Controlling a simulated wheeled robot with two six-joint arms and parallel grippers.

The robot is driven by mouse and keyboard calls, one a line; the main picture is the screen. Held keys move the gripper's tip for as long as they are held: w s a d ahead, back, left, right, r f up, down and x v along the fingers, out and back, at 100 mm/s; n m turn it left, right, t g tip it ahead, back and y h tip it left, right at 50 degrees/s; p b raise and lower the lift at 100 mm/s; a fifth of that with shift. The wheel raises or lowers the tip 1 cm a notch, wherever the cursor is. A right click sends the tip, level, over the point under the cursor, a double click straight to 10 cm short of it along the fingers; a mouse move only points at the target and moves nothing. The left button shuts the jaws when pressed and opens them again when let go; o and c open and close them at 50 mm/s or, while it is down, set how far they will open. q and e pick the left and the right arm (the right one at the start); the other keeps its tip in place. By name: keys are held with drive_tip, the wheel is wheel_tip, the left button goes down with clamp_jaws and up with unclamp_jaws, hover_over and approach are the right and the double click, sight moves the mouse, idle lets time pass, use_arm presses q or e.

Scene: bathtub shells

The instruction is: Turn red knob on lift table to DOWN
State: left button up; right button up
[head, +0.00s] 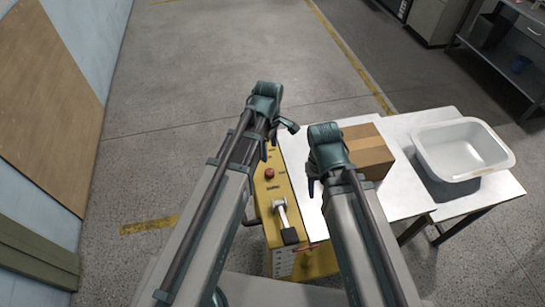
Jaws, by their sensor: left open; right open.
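The lift table's yellow control panel (287,187) is in the middle of the head view, between my two arms. A small round red knob (270,174) sits on its upper part. Small dark markings are near the knob, too small to read. Below it is a light lever with a black handle (290,236). My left gripper (277,140) is open and empty, just beyond the knob in the picture and apart from it. My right gripper (312,186) is open, to the right of the knob over the white tabletop; its arm hides part of it.
A cardboard box (368,151) stands on the white tabletop (400,203), close to my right arm. A white tub (462,125) stands at the right. A wood-panelled wall (50,100) is at the left. The floor (200,70) beyond is clear. A grey shelf unit is at the upper right.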

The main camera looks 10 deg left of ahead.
sight(270, 171)
use_arm(q)
drive_tip(key=shift+w, duration=0.45)
use_arm(e)
drive_tip(key=shift+w, duration=0.5)
use_arm(q)
drive_tip(key=shift+f, duration=0.1)
wheel_tip(270, 171, down, 14)
drive_tip(key=b, duration=1.4)
drive_tip(key=shift+r, duration=0.2)
use_arm(e)
wheel_tip(270, 171, down, 14)
drive_tip(key=shift+r, duration=0.15)
use_arm(q)
clamp_jaws()
